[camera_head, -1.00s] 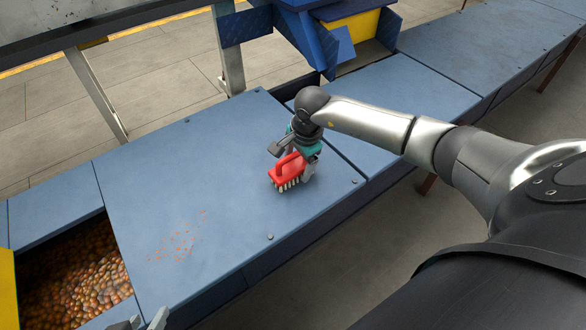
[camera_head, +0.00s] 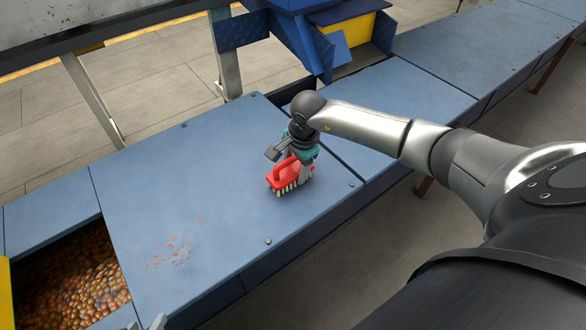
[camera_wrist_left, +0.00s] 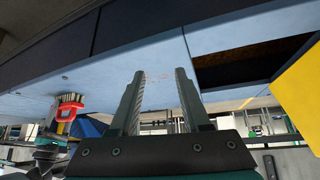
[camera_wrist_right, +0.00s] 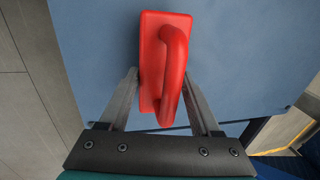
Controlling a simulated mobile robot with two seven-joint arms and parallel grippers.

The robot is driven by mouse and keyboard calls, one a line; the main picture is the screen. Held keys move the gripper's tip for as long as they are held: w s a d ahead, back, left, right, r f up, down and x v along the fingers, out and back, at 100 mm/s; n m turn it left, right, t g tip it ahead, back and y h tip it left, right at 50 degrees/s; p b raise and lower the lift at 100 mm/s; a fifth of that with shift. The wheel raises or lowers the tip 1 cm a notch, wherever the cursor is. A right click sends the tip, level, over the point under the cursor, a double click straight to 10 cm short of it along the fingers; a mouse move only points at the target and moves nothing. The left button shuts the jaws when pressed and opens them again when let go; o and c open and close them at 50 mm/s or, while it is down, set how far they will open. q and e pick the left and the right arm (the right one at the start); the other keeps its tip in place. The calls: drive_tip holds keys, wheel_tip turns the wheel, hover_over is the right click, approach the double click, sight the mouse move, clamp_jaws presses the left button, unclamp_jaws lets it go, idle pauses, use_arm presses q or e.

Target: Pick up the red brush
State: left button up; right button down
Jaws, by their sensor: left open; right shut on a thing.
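The red brush (camera_head: 284,180) has a looped handle and pale bristles facing down. It is at the right part of the large blue panel; I cannot tell whether the bristles touch the panel. My right gripper (camera_head: 299,172) is shut on it. In the right wrist view the brush (camera_wrist_right: 153,60) is between the two fingers (camera_wrist_right: 165,85), with the handle loop toward the camera. My left gripper (camera_head: 146,324) is at the bottom edge of the head view. In the left wrist view it (camera_wrist_left: 160,75) is open and empty, and the brush (camera_wrist_left: 69,113) shows at the left.
Orange crumbs (camera_head: 177,250) lie on the blue panel (camera_head: 190,180). An opening at the left shows many round brown-orange things (camera_head: 70,285). A blue and yellow chute (camera_head: 330,35) stands behind my right arm. The panel's middle is otherwise clear.

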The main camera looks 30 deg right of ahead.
use_arm(q)
drive_tip(key=shift+s, duration=0.1)
use_arm(e)
drive_tip(key=shift+r, duration=0.1)
drive_tip(key=shift+r, duration=0.4)
drive_tip(key=shift+r+p, duration=0.25)
drive_tip(key=shift+p, duration=0.1)
drive_tip(key=shift+r+p, duration=0.35)
drive_tip(key=shift+r, duration=0.4)
use_arm(q)
drive_tip(key=s+a+f+g+y+p, duration=0.1)
drive_tip(key=s+a+f+g+p, duration=0.2)
drive_tip(key=f, duration=0.9)
drive_tip(key=shift+s+a+g+y+p, duration=0.25)
drive_tip(key=shift+s+g+p, duration=0.55)
drive_tip(key=shift+s+p, duration=0.7)
use_arm(e)
wheel_tip(320, 180, up, 17)
use_arm(q)
drive_tip(key=shift+w+f, duration=0.1)
drive_tip(key=shift+w, duration=0.15)
